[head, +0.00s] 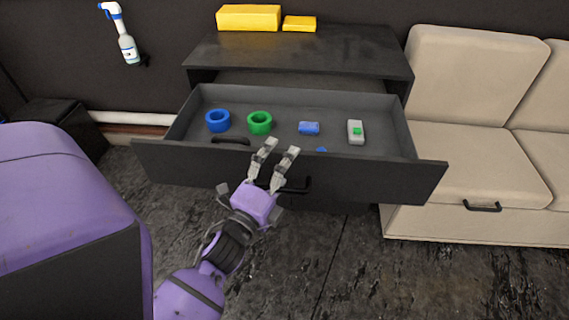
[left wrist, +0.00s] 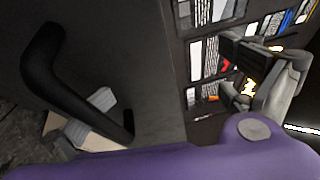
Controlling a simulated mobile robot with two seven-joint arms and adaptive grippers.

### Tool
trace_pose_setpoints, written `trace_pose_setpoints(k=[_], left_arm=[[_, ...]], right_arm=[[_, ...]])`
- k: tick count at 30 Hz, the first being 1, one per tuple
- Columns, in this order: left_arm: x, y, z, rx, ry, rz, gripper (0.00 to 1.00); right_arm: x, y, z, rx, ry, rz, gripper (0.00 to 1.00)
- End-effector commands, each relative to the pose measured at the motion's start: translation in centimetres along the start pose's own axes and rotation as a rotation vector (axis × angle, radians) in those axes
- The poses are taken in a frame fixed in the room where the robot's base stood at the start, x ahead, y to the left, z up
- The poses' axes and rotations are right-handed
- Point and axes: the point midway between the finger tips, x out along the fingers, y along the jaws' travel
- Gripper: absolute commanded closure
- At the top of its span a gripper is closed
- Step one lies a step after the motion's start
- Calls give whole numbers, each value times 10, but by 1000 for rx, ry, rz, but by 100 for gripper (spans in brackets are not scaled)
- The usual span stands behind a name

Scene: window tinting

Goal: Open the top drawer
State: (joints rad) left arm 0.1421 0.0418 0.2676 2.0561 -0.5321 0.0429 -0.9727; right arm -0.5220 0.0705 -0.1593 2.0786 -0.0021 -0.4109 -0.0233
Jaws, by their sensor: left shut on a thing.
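The top drawer (head: 205,178) is pulled well out of the dark cabinet (head: 290,50) in the head view, its inside showing. My left gripper (head: 278,149) is at the middle of the drawer front, shut on the black bar handle (head: 305,186). Its grey fingers stand a little apart and cover part of the handle. The left wrist view shows a black bar handle (left wrist: 55,85) on a dark panel up close, with my purple wrist below; the grip itself is unclear there. My right gripper is not in view.
Inside the drawer lie a blue ring (head: 217,121), a green ring (head: 260,123), a blue item (head: 309,128) and a grey-green device (head: 356,132). Yellow boxes (head: 248,17) lie on the cabinet. A beige sofa (head: 465,160) stands close at right. A spray bottle (head: 127,48) is at upper left.

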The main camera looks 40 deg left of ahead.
Motion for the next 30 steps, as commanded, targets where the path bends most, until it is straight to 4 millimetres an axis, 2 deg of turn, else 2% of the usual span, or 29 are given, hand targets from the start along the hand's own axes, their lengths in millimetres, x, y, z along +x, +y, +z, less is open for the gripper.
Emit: trace_pose_setpoints(k=[1,11,17,25,30], left_arm=[[3,-10,2,14,3,-20,23],[-16,-6,2,9,0,-14,41],[-30,-4,2,7,0,-13,40],[-50,-2,1,6,1,-10,46],[-62,-1,1,5,0,-8,43]], right_arm=[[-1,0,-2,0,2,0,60],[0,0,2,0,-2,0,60],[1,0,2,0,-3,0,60],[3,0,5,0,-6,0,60],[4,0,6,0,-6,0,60]])
